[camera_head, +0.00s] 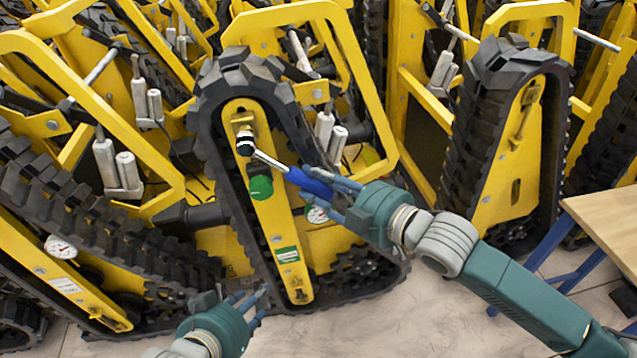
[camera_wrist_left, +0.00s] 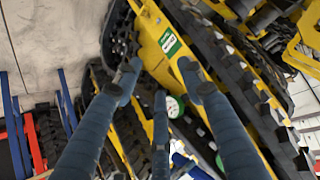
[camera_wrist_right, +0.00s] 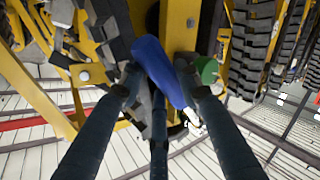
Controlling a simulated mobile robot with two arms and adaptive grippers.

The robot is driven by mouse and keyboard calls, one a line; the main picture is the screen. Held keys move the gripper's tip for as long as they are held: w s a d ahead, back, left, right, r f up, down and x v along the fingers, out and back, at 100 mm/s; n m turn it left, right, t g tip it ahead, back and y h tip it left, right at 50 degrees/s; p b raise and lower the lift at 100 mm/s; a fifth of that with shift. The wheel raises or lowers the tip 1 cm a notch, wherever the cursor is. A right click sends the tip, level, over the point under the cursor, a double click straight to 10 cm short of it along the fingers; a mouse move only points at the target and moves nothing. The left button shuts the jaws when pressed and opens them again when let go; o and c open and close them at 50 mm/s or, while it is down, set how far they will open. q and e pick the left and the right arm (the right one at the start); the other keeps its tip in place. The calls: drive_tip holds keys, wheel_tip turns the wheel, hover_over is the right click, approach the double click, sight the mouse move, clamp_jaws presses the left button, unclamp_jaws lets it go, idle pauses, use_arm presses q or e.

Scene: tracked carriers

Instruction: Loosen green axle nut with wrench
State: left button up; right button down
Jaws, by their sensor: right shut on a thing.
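The green axle nut (camera_head: 261,188) is a round green knob on the yellow plate of the middle track carrier; it also shows in the right wrist view (camera_wrist_right: 207,70). The wrench (camera_head: 310,183) has a blue handle, a silver shaft and a black head. The head lies against the yellow plate above and left of the green nut, apart from it. My right gripper (camera_head: 345,197) is shut on the blue handle (camera_wrist_right: 160,68). My left gripper (camera_head: 254,298) is low in front of the carrier, below the nut, with its fingers (camera_wrist_left: 160,80) apart and empty.
Yellow carriers with black rubber tracks crowd the left, the back and the right, including a tall one (camera_head: 505,140). A wooden table (camera_head: 612,225) with blue legs stands at the right edge. The floor (camera_head: 400,320) in front is clear.

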use_arm(q)
drive_tip(key=shift+s+a+f+g, duration=0.2)
drive_tip(key=shift+s+f+g, duration=0.15)
drive_tip(key=shift+s, duration=0.25)
use_arm(e)
drive_tip(key=shift+w+r, duration=0.1)
drive_tip(key=shift+w, duration=0.05)
use_arm(q)
drive_tip(key=shift+s+f, duration=0.1)
drive_tip(key=shift+f, duration=0.1)
drive_tip(key=shift+s+a, duration=0.15)
drive_tip(key=shift+s, duration=0.05)
drive_tip(key=shift+s+a+f+g+y+p, duration=0.2)
drive_tip(key=shift+s+f+g, duration=0.2)
drive_tip(key=shift+s, duration=0.15)
drive_tip(key=shift+s+a+f+g+y+p, duration=0.15)
drive_tip(key=shift+s+f+g+p, duration=0.15)
drive_tip(key=shift+s, duration=0.2)
drive_tip(key=shift+s+f, duration=0.1)
use_arm(e)
drive_tip(key=c, duration=1.9)
unclamp_jaws()
clamp_jaws()
use_arm(q)
drive_tip(key=shift+s+a+f+g, duration=0.2)
drive_tip(key=shift+s+f+g, duration=0.05)
drive_tip(key=shift+s, duration=0.25)
drive_tip(key=shift+s+a+f+g, duration=0.15)
drive_tip(key=shift+s+f+g, duration=0.1)
drive_tip(key=shift+s, duration=0.2)
